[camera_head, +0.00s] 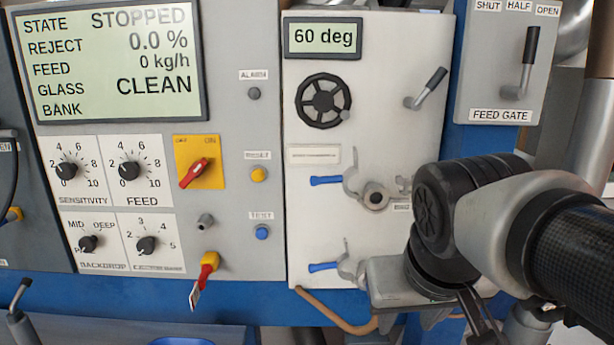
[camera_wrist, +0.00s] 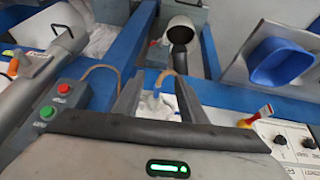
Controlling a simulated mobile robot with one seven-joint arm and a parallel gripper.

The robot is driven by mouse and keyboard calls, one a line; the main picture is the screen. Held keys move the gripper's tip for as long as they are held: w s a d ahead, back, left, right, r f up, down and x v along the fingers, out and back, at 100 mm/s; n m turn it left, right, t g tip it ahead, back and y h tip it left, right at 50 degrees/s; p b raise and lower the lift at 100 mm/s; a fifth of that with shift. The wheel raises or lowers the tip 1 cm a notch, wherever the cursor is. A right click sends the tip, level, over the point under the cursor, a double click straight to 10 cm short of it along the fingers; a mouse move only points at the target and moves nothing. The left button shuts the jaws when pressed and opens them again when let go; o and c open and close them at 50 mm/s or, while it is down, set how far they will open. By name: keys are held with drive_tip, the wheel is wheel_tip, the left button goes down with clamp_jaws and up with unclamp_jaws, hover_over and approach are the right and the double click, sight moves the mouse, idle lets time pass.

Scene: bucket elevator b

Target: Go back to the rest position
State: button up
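My gripper (camera_wrist: 158,88) shows in the wrist view with its two dark fingers apart and nothing gripped between them. Beyond the fingers I see a tan curved tube and some whitish material, not clearly told apart. In the head view my arm reaches in from the right, in front of the lower right of the white panel (camera_head: 380,60). My fingertips are not clearly visible there.
The display (camera_head: 110,60) reads STOPPED and CLEAN. A handwheel (camera_head: 323,100), blue-handled latches (camera_head: 327,181), a red key (camera_head: 209,262) and the feed gate lever (camera_head: 528,58) stick out. The wrist view shows red (camera_wrist: 63,88) and green buttons (camera_wrist: 47,112) and a blue bin (camera_wrist: 281,63).

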drive_tip(key=w+r+p+v, duration=0.1)
drive_tip(key=w+p+v, duration=0.1)
drive_tip(key=p+v, duration=1)
drive_tip(key=shift+d+y+p, duration=0.4)
drive_tip(key=shift+d+p, duration=0.15)
drive_tip(key=shift+p, duration=0.4)
